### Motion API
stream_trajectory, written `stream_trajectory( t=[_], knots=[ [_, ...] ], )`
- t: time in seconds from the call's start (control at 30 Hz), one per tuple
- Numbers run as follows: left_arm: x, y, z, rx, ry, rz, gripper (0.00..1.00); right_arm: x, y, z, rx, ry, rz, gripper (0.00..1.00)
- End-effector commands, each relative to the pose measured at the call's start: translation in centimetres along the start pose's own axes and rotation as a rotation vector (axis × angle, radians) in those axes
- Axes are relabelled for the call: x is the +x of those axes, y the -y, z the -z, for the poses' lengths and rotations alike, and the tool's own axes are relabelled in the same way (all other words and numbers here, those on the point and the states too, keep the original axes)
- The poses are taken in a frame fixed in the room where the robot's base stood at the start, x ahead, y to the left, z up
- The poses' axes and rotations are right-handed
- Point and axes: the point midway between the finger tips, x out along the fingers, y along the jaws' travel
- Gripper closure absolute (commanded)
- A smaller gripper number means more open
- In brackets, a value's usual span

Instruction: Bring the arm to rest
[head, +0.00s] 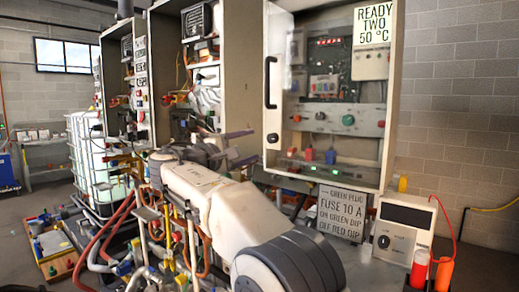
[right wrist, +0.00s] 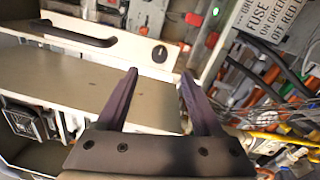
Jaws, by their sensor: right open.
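My right arm reaches in from the bottom of the head view, its white link stretched up and to the left. Beyond the fingers is a pale cabinet panel with a dark handle and a black knob. My left gripper is in neither view.
The right cabinet (head: 393,130) has a dark door handle (head: 269,82) and a "READY TWO 50 °C" sign (head: 374,27). A white meter box (head: 402,228) and red-orange cylinders (head: 420,268) stand at the lower right. Pipes and hoses crowd the lower left.

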Motion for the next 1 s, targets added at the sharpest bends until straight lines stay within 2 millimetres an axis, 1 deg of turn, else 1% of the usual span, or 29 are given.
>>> stream_trajectory(
  t=[0.03,0.2,0.53,0.63,0.67,0.77,0.87,0.9,0.97,1.0],
  knots=[
    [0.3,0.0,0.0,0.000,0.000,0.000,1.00,-0.8,0.1,0.1,0.000,-0.002,-0.001,0.32],
    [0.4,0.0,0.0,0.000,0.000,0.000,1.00,-2.0,0.0,0.0,0.000,0.000,0.000,0.32],
    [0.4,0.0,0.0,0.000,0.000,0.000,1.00,-2.0,0.0,0.0,-0.001,-0.001,0.004,0.32],
    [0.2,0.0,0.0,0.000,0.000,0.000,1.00,-2.0,0.7,-0.2,-0.007,-0.025,0.046,0.32],
    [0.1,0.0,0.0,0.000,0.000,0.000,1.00,-2.0,1.2,-0.3,-0.011,-0.038,0.072,0.32],
    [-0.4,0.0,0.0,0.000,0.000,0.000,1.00,-2.3,4.0,-1.0,-0.023,-0.098,0.205,0.32],
    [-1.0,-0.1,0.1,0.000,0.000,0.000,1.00,-3.6,8.2,-2.6,-0.025,-0.166,0.394,0.32],
    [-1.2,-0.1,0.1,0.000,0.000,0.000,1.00,-4.5,10.0,-3.5,-0.022,-0.189,0.476,0.32],
    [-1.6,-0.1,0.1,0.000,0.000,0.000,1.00,-6.1,12.8,-5.0,-0.011,-0.215,0.597,0.32],
    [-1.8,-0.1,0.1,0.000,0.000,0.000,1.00,-7.3,14.7,-6.2,-0.001,-0.227,0.680,0.32]
  ],
)
